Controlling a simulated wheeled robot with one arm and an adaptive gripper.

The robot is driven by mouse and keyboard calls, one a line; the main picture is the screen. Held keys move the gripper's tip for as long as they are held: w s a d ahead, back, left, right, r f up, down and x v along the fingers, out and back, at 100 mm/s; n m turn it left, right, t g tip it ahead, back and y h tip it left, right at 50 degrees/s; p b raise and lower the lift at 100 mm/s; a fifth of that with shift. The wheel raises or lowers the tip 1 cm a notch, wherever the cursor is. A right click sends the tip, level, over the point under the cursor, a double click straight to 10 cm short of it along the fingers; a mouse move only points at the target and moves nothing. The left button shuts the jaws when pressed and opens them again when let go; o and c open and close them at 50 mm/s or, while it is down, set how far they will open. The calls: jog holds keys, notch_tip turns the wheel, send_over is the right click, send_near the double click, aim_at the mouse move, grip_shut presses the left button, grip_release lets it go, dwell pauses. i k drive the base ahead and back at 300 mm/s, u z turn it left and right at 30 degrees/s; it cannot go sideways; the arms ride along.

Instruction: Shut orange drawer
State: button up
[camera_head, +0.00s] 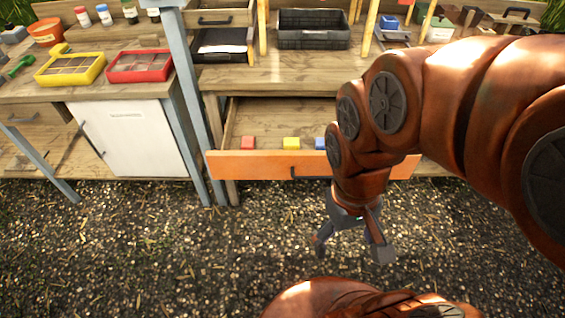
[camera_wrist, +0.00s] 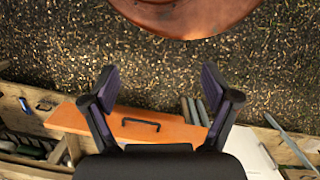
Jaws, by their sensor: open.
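The orange drawer (camera_head: 262,165) is pulled open below the workbench in the head view, with a dark handle (camera_head: 309,172) on its front. A red block (camera_head: 248,143), a yellow block (camera_head: 291,143) and a blue block (camera_head: 320,143) lie inside it. My arm hides its right part. My gripper (camera_head: 350,250) hangs in front of the drawer, pointing down over the gravel, open and empty, apart from the drawer. In the wrist view the orange front (camera_wrist: 165,128) and handle (camera_wrist: 141,123) lie beyond the open fingers (camera_wrist: 160,85).
A white cabinet door (camera_head: 127,135) stands left of the drawer, with blue-grey posts (camera_head: 190,90) between. Yellow (camera_head: 70,69) and red (camera_head: 139,66) trays sit on the left bench. A black crate (camera_head: 309,30) stands above the drawer. The gravel in front is clear.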

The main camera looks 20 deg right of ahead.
aim_at(268, 119)
jog(key=z, duration=0.05)
jog(key=k, duration=0.5)
jog(key=u, duration=1.65)
jog(key=i, duration=0.9)
jog(key=z, duration=1.95)
